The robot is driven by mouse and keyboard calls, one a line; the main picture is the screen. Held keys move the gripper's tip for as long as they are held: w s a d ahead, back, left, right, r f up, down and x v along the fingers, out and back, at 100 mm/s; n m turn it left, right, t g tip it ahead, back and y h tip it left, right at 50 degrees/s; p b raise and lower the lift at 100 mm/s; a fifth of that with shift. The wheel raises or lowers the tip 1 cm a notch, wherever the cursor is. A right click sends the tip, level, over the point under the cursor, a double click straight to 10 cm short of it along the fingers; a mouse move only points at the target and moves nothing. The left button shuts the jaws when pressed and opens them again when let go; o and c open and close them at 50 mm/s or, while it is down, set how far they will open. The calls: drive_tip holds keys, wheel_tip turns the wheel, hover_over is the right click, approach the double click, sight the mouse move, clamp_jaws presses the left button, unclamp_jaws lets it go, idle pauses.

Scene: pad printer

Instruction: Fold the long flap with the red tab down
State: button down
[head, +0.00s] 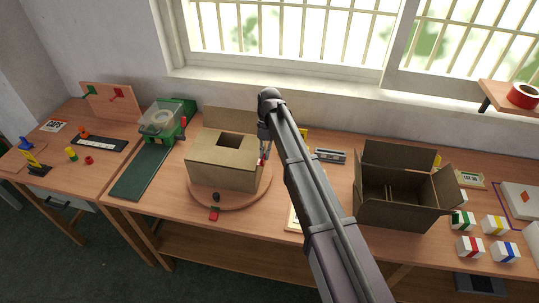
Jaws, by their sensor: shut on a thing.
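A cardboard box (220,178) sits on a round wooden turntable (232,203) left of centre in the head view. A flap (228,118) stands up at its back edge. A dark opening (230,140) shows in its top. A small red tab (262,162) shows at the right end of the box, right at my gripper's fingertips. My gripper (263,156) points down there, shut on the tabbed flap. The fingers and the tab are small, so the exact grip and the flap's angle are hard to tell.
A larger open carton (402,205) stands to the right, with small coloured-label boxes (469,247) beyond it. A green machine (163,122) and a dark green mat (142,172) are to the left. A black knob (216,196) and a red piece (214,214) are at the turntable's front.

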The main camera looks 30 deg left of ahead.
drive_tip(key=shift+s+a, duration=0.1)
idle(0.3)
drive_tip(key=c, duration=0.8)
unclamp_jaws()
drive_tip(key=shift+a, duration=0.1)
drive_tip(key=shift+r, duration=0.1)
